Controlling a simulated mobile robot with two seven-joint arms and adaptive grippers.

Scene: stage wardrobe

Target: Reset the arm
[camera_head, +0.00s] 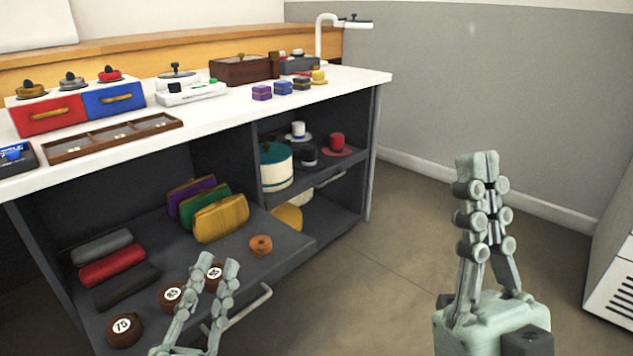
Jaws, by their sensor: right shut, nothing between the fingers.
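My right gripper (477,158) points upward at the right, over the bare floor. Its fingers are together with nothing between them. My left gripper (219,262) is at the lower middle, in front of the lower shelf. Its two fingers stand apart with a gap between the tips, and I see no object held in it. It partly covers the round brown numbered items (125,329) at the shelf's front.
A white-topped counter (225,110) with boxes and a tray on it runs along the left. Its lower shelf (285,243) holds rolls, colored purses and a brown ring. Hats stand in the right compartment. A white cabinet (612,275) is at the right edge. Floor between is clear.

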